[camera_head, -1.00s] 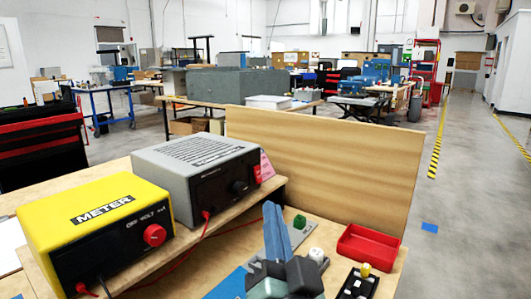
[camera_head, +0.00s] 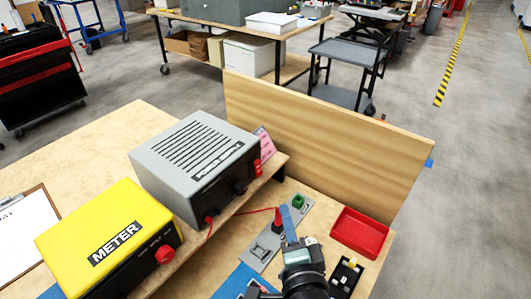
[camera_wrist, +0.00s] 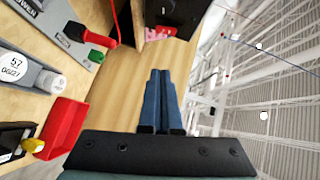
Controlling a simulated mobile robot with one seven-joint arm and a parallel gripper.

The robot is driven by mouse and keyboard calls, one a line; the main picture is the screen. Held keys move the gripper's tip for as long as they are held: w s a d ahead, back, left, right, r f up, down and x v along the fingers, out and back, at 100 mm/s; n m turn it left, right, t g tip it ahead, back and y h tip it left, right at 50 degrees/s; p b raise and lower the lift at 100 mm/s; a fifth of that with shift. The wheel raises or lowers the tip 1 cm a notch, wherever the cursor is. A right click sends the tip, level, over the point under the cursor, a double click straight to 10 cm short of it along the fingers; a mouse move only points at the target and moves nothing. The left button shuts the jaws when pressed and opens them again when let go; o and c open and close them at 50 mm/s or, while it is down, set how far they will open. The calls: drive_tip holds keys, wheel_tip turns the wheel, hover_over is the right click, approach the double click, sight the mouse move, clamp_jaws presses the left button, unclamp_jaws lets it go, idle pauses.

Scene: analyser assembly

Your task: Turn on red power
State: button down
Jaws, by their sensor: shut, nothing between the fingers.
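The grey power box (camera_head: 195,150) stands on the raised wooden shelf, right of the yellow meter. A red switch (camera_head: 258,169) sits at the right end of its black front; its on or off state is too small to tell. A black knob (camera_head: 239,187) is left of the switch. My gripper (camera_head: 286,209) is right of and in front of the box, apart from the switch. Its blue fingers are together and empty, which also shows in the wrist view (camera_wrist: 160,72). There, part of the box's black front (camera_wrist: 178,12) shows at the top edge.
A yellow meter (camera_head: 108,238) stands at left. A red plug lead (camera_head: 277,219) and green block (camera_head: 298,202) are beside my fingers. A red tray (camera_head: 360,232) lies at right. A wooden panel (camera_head: 325,140) stands behind. A pink card (camera_head: 265,143) is behind the switch.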

drive_tip(key=shift+w+d+f+m, duration=0.1)
drive_tip(key=shift+f+m, duration=0.05)
drive_tip(key=shift+m, duration=0.15)
approach(262, 172)
drive_tip(key=w+d, duration=0.1)
drive_tip(key=w, duration=0.1)
drive_tip(key=w+d, duration=0.1)
drive_tip(key=shift+w+d+r, duration=0.1)
drive_tip(key=shift+d+r, duration=0.2)
drive_tip(key=w+a, duration=0.1)
drive_tip(key=w+a+f+p, duration=0.1)
drive_tip(key=w+a, duration=0.1)
drive_tip(key=shift+a, duration=0.15)
drive_tip(key=shift+f, duration=0.15)
